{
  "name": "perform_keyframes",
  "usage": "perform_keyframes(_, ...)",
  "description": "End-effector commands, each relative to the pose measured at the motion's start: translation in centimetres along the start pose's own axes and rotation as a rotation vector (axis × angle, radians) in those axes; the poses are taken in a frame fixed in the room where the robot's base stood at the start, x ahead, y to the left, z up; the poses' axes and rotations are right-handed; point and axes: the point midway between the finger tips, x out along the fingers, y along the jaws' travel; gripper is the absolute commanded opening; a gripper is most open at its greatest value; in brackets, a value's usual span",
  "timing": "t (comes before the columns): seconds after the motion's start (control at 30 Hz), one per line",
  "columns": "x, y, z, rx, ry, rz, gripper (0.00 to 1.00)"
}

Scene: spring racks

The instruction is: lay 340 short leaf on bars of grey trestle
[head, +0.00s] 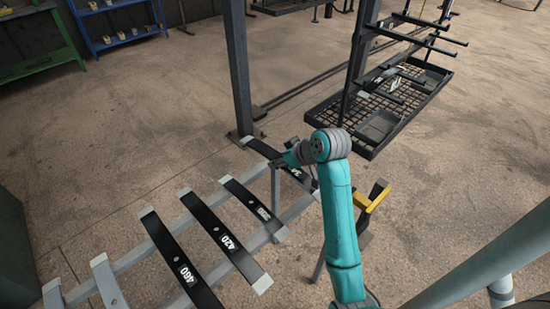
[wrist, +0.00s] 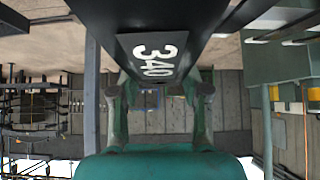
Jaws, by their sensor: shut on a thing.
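The 340 short leaf (head: 264,150) is a dark flat bar with pale ends. Its white 340 label (wrist: 154,55) fills the top of the wrist view. My gripper (head: 287,162) is shut on this leaf near its middle; two fingers show on either side below the label in the wrist view. The grey trestle (head: 131,258) has two long bars running from lower left to upper right. The leaf lies crosswise over the far right ends of these bars. I cannot tell whether it touches them.
A leaf marked 420 (head: 208,220), one marked 460 or 480 (head: 165,243), and a shorter dark one (head: 238,189) lie across the trestle. A dark post (head: 238,75) stands just beyond. A yellow-topped stand (head: 372,198) is right of my arm. A black rack (head: 370,110) stands behind.

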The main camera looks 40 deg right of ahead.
Motion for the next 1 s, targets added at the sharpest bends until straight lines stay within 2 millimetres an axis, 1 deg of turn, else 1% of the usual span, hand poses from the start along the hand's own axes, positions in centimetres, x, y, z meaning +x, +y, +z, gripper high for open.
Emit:
perform_keyframes(0.03, -0.2, 0.6, -0.1, 0.005, 0.003, 0.007, 0.01)
perform_keyframes(0.1, -0.2, 0.9, -0.2, 0.009, 0.003, 0.01, 0.01)
perform_keyframes(0.57, -0.4, 0.9, 0.0, 0.01, -0.003, 0.01, 0.01)
perform_keyframes(1.0, 1.8, 0.8, 2.1, 0.01, -0.004, 0.009, 0.01)
